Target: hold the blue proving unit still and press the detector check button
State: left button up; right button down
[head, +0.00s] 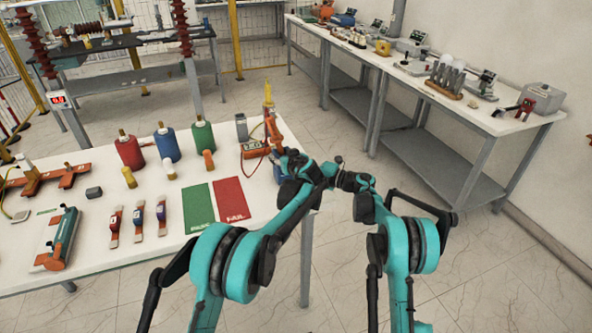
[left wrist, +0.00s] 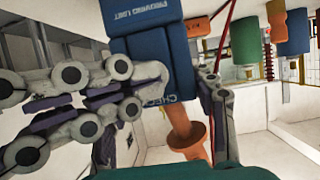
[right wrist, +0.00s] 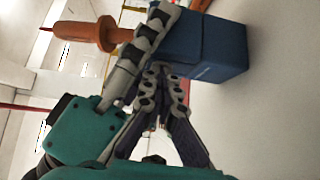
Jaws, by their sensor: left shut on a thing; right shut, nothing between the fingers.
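The blue proving unit (left wrist: 147,50) fills the upper middle of the left wrist view, with a CHECK label near its lower end. It also shows in the right wrist view (right wrist: 215,45). An orange ridged detector (left wrist: 187,132) sticks out from its lower end. My left gripper (head: 287,162) is shut on the proving unit; one finger lies along its right side in the left wrist view and the other is mostly hidden. My right gripper (right wrist: 157,72) is shut and empty, its tips close by the proving unit and the CHECK label. I cannot tell whether they touch.
Red, blue and green bushings (head: 202,136) stand on the white table (head: 100,245). Green (head: 197,207) and red FAIL (head: 232,200) mats lie near its right edge. An orange device (head: 275,128) stands behind my left gripper. Open floor separates the right bench (head: 520,122).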

pick_arm(q)
jog(key=shift+s+d, duration=0.15)
jog(key=shift+d, duration=0.1)
pick_arm(e)
jog(key=shift+w, duration=0.15)
jog(key=shift+s+d, duration=0.1)
jog(key=shift+s, duration=0.2)
pick_arm(q)
jog(key=shift+a, duration=0.1)
pick_arm(e)
jog(key=s+a+v, duration=0.1)
jog(key=s+v, duration=0.1)
jog(key=v, duration=1)
jog(key=shift+s+d, duration=0.15)
jog(key=shift+s, duration=0.1)
jog(key=shift+r, duration=0.1)
pick_arm(q)
jog(key=o, duration=1.5)
